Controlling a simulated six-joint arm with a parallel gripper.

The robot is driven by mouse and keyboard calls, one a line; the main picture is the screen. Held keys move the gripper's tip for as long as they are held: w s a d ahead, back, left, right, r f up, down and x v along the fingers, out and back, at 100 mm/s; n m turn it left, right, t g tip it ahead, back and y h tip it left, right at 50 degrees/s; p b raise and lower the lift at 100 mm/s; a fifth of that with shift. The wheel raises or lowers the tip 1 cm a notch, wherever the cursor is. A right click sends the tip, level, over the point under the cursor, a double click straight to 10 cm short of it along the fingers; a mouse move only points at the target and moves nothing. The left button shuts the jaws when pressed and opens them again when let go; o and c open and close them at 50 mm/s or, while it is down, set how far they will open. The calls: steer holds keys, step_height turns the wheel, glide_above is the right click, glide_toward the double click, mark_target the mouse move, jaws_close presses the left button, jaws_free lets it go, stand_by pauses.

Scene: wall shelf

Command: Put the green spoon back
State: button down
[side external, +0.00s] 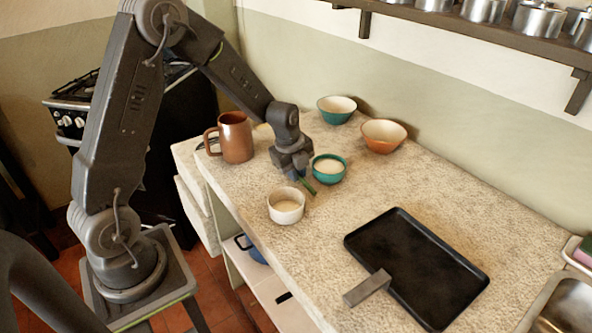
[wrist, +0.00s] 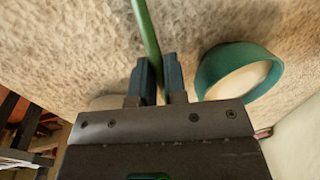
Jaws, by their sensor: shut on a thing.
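The green spoon (side external: 307,186) is in my gripper (side external: 302,177); a short green length of it shows just below the fingers in the side view. In the wrist view, its thin green shaft (wrist: 147,30) runs up from between the fingertips of my gripper (wrist: 158,75), which is shut on it. The spoon's bowl end is not clearly visible. A small teal bowl (side external: 343,174) with pale contents stands just right of my gripper; its teal rim (wrist: 208,72) shows at right in the wrist view. A white bowl (side external: 299,213) with pale contents stands just in front of my gripper.
A brown mug (side external: 222,148) stands left of my gripper. A teal bowl (side external: 323,119) and an orange bowl (side external: 368,144) stand at the back by the wall. A black tray (side external: 410,255) with a grey block-like handle lies at right. A wall shelf (side external: 480,29) holds metal pots.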

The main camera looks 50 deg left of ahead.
steer(key=shift+f, duration=0.4)
steer(key=c, duration=1.1)
jaws_free()
step_height(320, 180, up, 13)
steer(key=s, duration=0.2)
steer(key=s+d+r+n+t, duration=0.1)
steer(key=s+d+r+n, duration=0.3)
steer(key=s+n, duration=0.5)
steer(key=s+d+r+n+t, duration=0.2)
steer(key=s+d+r+n, duration=0.2)
steer(key=s+d+n, duration=0.3)
steer(key=s+n, duration=0.2)
steer(key=s, duration=0.2)
steer(key=shift+r, duration=0.15)
